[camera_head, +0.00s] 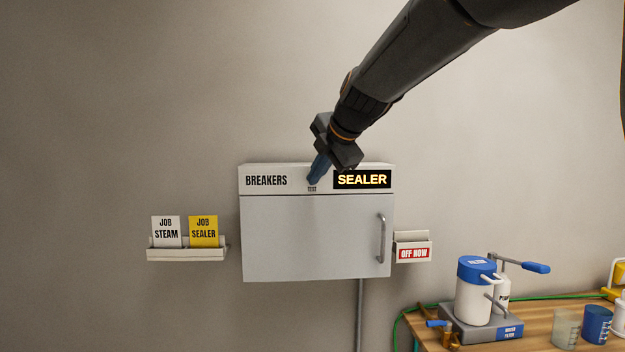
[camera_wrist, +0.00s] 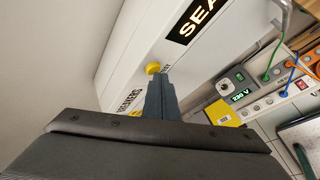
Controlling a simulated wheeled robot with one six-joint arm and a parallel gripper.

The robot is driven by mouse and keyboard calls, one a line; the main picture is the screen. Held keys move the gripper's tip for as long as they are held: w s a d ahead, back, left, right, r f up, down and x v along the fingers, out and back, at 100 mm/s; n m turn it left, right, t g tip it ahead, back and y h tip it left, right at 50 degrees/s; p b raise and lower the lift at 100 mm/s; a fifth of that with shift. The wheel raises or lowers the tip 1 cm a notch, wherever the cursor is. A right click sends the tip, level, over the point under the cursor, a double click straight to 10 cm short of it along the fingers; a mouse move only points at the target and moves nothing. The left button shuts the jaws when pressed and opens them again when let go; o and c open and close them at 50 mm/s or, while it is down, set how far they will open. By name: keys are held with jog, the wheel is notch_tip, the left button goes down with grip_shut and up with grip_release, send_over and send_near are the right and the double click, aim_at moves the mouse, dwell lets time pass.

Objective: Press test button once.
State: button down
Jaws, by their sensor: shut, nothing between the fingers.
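The grey-white breaker box (camera_head: 310,240) hangs on the wall with its door shut. Its top strip reads BREAKERS on the left, and a lit SEALER display (camera_head: 362,179) is on the right. Between them a small TEST label (camera_head: 312,189) shows just below my gripper (camera_head: 314,180). My gripper's blue fingers are shut and empty, in front of the strip, and hide the button in the head view. In the wrist view the yellow round test button (camera_wrist: 153,68) shows right by the fingertips (camera_wrist: 157,78). I cannot tell whether they touch it.
A holder (camera_head: 187,254) with JOB STEAM and JOB SEALER cards is left of the box. An OFF NOW card holder (camera_head: 413,247) is at its right, near the door handle (camera_head: 381,238). A wooden bench (camera_head: 430,318) with a water filter unit stands lower right.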

jog(key=shift+s+b, duration=0.5)
jog(key=shift+s, duration=0.2)
jog(key=shift+s, duration=0.15)
jog(key=shift+s+b, duration=1.2)
jog(key=shift+s, duration=1.2)
jog(key=shift+f, duration=0.1)
jog(key=s+d+f+m+g+h, duration=0.1)
jog(key=s+d+f+m, duration=0.2)
jog(key=f, duration=0.6)
jog(key=s+d+f+m+g+h, duration=0.1)
jog(key=s+d+f+m+g, duration=0.15)
jog(key=f+m, duration=0.45)
jog(key=s+d+f+m+g, duration=0.1)
jog(key=s+d+f+m, duration=0.15)
jog(key=f, duration=0.75)
jog(key=s+d+f+m+g+h, duration=0.1)
jog(key=s+d+f+m+g, duration=0.1)
jog(key=s+f+m, duration=0.4)
jog(key=s+d+f+m+g, duration=0.2)
jog(key=s+f+m, duration=0.4)
jog(key=s+f, duration=0.4)
jog(key=s, duration=0.2)
jog(key=shift+s+d+h, duration=0.3)
jog(key=shift+d+h, duration=0.1)
